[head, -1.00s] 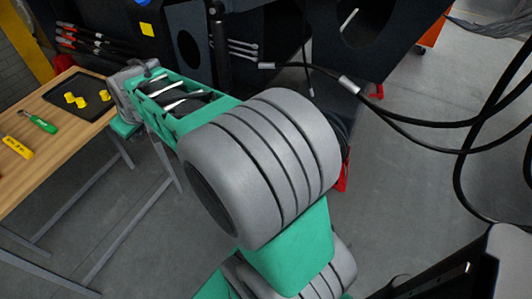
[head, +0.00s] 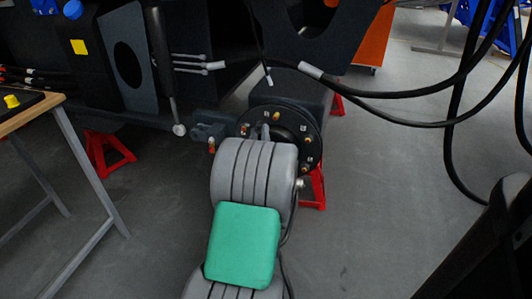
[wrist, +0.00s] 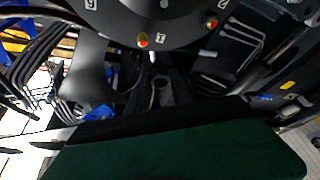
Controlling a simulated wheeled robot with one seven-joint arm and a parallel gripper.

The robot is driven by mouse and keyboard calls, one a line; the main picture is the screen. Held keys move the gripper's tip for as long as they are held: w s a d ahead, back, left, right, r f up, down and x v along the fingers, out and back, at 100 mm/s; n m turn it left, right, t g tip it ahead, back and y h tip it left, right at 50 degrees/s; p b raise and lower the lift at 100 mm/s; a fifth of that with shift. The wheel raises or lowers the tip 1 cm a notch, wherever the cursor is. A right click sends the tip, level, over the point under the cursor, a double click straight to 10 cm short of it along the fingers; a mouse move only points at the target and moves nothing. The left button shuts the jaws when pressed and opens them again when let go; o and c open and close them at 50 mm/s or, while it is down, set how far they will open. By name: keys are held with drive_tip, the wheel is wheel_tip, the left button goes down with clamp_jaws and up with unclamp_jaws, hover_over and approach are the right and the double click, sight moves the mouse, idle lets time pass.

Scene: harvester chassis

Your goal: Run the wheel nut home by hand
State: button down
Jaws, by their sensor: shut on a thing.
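The round black wheel hub (head: 281,135) stands at the end of the axle, with several coloured-tipped studs around its rim. In the wrist view its lower edge (wrist: 165,20) is large and close at the top, with numbers beside the studs. One stud (wrist: 142,40) has a red and yellow tip; another (wrist: 211,22) is to its right. My gripper (wrist: 160,92) is below the hub edge, dark and hard to make out. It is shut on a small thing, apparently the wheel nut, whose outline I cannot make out.
Red stands (head: 107,150) support the chassis. A wooden workbench (head: 28,112) is at the left. Black hoses (head: 400,92) hang across the right. A black cylinder rod (head: 163,70) hangs left of the hub. The floor right of the hub is clear.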

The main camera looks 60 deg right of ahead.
sight(274, 134)
drive_tip(key=shift+s+d+f+m+g+h, duration=0.15)
drive_tip(key=shift+s+g, duration=0.1)
drive_tip(key=shift+s, duration=0.25)
drive_tip(key=shift+s+d+f+m+g+h, duration=0.15)
drive_tip(key=shift+s+g, duration=0.1)
drive_tip(key=shift+s, duration=0.25)
drive_tip(key=shift+a, duration=0.1)
drive_tip(key=shift+w+d+p, duration=0.2)
drive_tip(key=shift+d+p, duration=0.55)
drive_tip(key=shift+d, duration=0.7)
drive_tip(key=shift+w+d+p, duration=0.2)
drive_tip(key=shift+d+p, duration=0.5)
drive_tip(key=shift+d, duration=0.75)
drive_tip(key=shift+w+d+p, duration=0.15)
drive_tip(key=shift+d+p, duration=0.4)
drive_tip(key=shift+d, duration=0.25)
drive_tip(key=shift+w+d+p, duration=0.1)
drive_tip(key=shift+d+p, duration=0.45)
drive_tip(key=shift+d, duration=0.2)
drive_tip(key=shift+a+f, duration=0.15)
